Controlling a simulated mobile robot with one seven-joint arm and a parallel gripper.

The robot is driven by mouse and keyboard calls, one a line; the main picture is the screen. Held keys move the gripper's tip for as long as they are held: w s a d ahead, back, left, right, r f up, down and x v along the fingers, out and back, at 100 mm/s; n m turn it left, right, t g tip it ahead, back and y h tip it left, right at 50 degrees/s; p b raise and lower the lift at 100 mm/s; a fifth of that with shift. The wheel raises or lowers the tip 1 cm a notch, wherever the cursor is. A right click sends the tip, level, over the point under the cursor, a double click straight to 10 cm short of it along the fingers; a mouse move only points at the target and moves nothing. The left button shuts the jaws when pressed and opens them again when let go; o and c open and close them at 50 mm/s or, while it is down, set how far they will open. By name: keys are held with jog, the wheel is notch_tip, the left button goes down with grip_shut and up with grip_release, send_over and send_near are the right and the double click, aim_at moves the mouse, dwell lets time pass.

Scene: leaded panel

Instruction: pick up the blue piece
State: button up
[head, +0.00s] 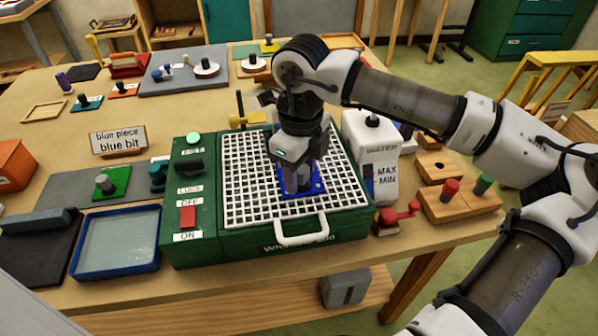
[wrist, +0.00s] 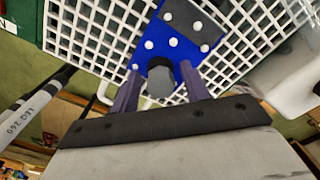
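The blue piece (head: 316,188) lies on the white grid (head: 245,190) on top of a green machine, partly hidden behind my gripper (head: 297,186) in the head view. In the wrist view the blue piece (wrist: 150,48) shows white dots, a dark grey patch and a grey knob (wrist: 160,82) standing up from it. My gripper (wrist: 160,88) points down over the piece. Its two purple-grey fingers are apart, one on each side of the knob, with a small gap visible on both sides. How far down the fingers reach along the knob is unclear.
The green machine (head: 340,231) has a white front handle (head: 302,232) and switches at left. A white water tank (head: 378,150) stands close on the right. A sign (head: 118,140) reads "blue piece blue bit". A blue-rimmed tray (head: 157,262) and a green piece (head: 117,184) are at left.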

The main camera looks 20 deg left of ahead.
jog(key=c, duration=0.8)
jog(key=shift+o, duration=0.2)
jog(key=shift+r, duration=0.15)
notch_tip(320, 180, up, 20)
jog(key=b, duration=0.3)
